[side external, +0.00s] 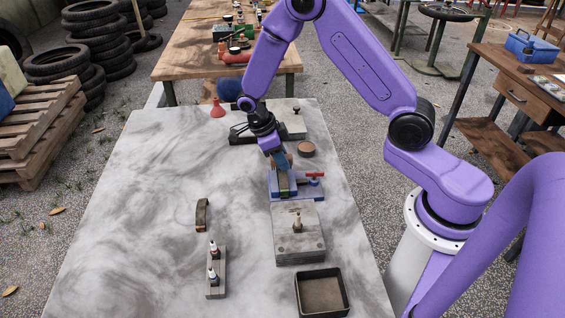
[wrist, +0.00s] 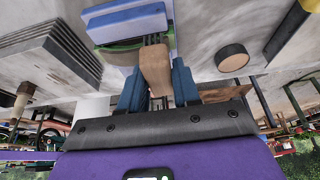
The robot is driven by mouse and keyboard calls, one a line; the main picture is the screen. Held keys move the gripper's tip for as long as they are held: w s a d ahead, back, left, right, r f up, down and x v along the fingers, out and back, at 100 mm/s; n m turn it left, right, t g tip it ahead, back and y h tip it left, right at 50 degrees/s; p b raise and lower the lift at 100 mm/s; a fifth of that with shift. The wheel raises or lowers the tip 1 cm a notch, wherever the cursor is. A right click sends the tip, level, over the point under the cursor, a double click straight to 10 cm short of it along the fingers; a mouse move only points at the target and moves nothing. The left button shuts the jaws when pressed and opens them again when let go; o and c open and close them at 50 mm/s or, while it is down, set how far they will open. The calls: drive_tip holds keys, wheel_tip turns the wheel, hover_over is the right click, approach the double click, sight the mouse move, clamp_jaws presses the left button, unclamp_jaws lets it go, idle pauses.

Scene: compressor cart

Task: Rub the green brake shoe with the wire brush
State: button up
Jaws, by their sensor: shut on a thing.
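My gripper (side external: 281,158) is over the blue vise (side external: 284,186) with the red handle, right of the table's centre. In the wrist view my gripper's blue fingers (wrist: 157,84) are shut on the wooden handle of the wire brush (wrist: 155,66). Dark bristles or a brush head show just beyond the handle, close to the vise (wrist: 128,26). The green brake shoe (side external: 284,181) is in the vise, and a green edge of it shows in the wrist view (wrist: 124,46). Whether the bristles touch the shoe is hard to tell.
A stacked grey plate (side external: 298,240) with a knob lies in front of the vise, and a black tray (side external: 322,275) nearer still. A brown curved shoe (side external: 202,216) and a block with two bottles (side external: 215,285) stand left. A round brown disc (side external: 306,149) is behind.

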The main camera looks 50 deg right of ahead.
drive_tip(key=shift+s+a+r, duration=0.1)
drive_tip(key=shift+s+a, duration=1.9)
drive_tip(key=shift+a, duration=0.05)
drive_tip(key=shift+w+d, duration=1.25)
drive_tip(key=shift+d, duration=0.05)
drive_tip(key=shift+w+d, duration=0.85)
drive_tip(key=shift+s+a, duration=0.5)
drive_tip(key=shift+a, duration=0.05)
drive_tip(key=shift+s+a, duration=1.6)
drive_tip(key=shift+s, duration=0.05)
wheel_tip(320, 180, up, 8)
